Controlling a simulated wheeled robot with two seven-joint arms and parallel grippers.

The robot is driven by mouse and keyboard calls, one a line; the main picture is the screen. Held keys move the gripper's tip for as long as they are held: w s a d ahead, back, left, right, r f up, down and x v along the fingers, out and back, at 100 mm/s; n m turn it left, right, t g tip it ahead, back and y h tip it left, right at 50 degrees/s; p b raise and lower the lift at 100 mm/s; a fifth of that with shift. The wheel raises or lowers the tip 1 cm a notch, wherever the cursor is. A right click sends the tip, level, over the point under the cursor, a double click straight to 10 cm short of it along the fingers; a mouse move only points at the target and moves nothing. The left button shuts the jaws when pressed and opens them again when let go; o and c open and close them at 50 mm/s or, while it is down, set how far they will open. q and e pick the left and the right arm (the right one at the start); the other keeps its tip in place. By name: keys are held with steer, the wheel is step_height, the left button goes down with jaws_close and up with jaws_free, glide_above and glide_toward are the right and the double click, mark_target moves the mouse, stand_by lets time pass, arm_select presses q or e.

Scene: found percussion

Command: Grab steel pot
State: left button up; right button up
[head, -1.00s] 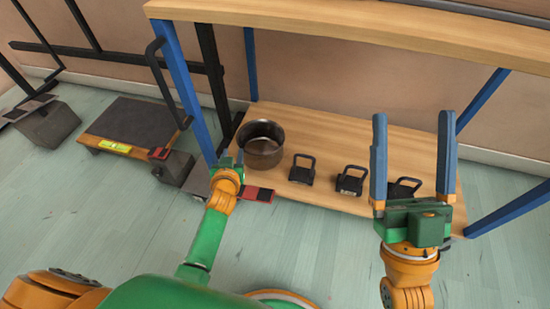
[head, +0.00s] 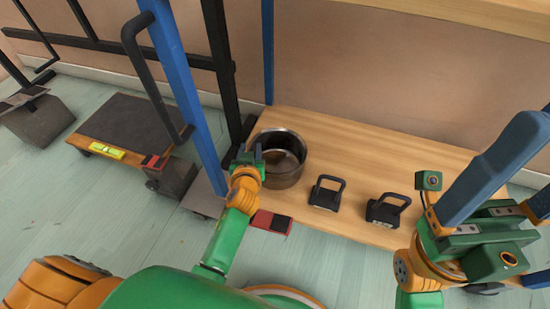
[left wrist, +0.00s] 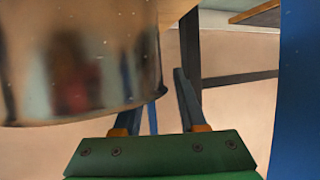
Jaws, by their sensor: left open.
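The steel pot (head: 286,172) is a round, dark-shiny, open-topped vessel standing upright on the wooden lower shelf, near its left end. My left gripper (head: 250,154) is at the pot's left side, with its fingers by the rim. In the left wrist view the pot's shiny wall (left wrist: 80,60) fills the upper left. The left gripper's fingers (left wrist: 158,95) are apart there, and the pot hides part of the left one. I cannot tell whether they touch the pot. My right gripper (head: 525,160) is at the right with its blue fingers apart, nothing seen between them.
Black handled weights (head: 326,194) and (head: 387,211) stand on the shelf (head: 350,150) right of the pot. A blue post (head: 190,100) rises left of my left gripper. A red and black block (head: 272,222) lies by the front edge. A dark-topped platform (head: 130,128) stands on the floor, left.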

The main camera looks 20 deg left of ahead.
arm_select(q)
steer(key=shift+s+r, duration=0.1)
steer(key=shift+r, duration=0.05)
steer(key=shift+c, duration=0.3)
steer(key=shift+d, duration=0.1)
jaws_close()
stand_by(0.8)
